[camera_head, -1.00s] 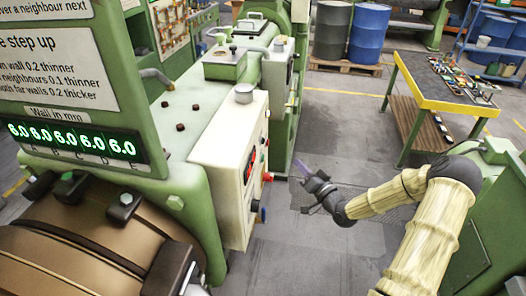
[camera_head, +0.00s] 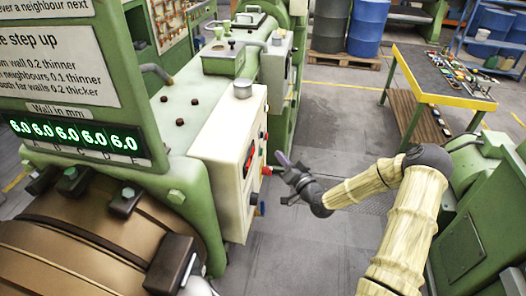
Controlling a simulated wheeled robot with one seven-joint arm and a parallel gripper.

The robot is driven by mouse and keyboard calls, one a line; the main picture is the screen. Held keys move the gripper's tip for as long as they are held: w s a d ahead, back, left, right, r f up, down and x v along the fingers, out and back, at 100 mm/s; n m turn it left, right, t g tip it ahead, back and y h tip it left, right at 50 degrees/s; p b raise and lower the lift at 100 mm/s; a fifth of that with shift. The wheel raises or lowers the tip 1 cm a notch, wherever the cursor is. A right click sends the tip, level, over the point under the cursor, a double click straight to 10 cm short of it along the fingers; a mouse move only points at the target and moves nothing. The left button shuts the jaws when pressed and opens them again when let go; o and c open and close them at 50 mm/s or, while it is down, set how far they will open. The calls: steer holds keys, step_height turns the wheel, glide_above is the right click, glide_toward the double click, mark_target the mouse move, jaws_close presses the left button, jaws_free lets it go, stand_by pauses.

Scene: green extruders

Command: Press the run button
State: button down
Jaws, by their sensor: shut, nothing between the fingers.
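A cream control box (camera_head: 231,160) stands on the side of the green extruder, with its control face turned right and seen at a steep angle. My gripper (camera_head: 282,160) is shut and empty, just right of the face near the red part. A gap to the face seems to remain, though its depth is hard to judge.
A lit display (camera_head: 75,137) reads 6.0 several times under a sign (camera_head: 68,72). A yellow-edged workbench (camera_head: 440,78) with small parts stands at the back right. Blue drums (camera_head: 369,28) stand behind. Another green machine (camera_head: 475,225) is at right. Grey floor (camera_head: 335,120) lies between.

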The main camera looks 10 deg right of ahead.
mark_target(262, 152)
steer(key=shift+w+a, duration=0.2)
steer(key=shift+a, duration=0.4)
steer(key=shift+w+a, duration=0.2)
steer(key=shift+a, duration=0.35)
steer(key=shift+a+b, duration=0.1)
steer(key=shift+b, duration=0.2)
stand_by(0.9)
steer(key=shift+w+a, duration=0.1)
steer(key=shift+a, duration=0.2)
steer(key=shift+w+a+b, duration=0.1)
steer(key=shift+a+b, duration=0.25)
stand_by(0.8)
steer(key=shift+d, duration=0.15)
steer(key=shift+s+d, duration=0.35)
steer(key=shift+d, duration=0.2)
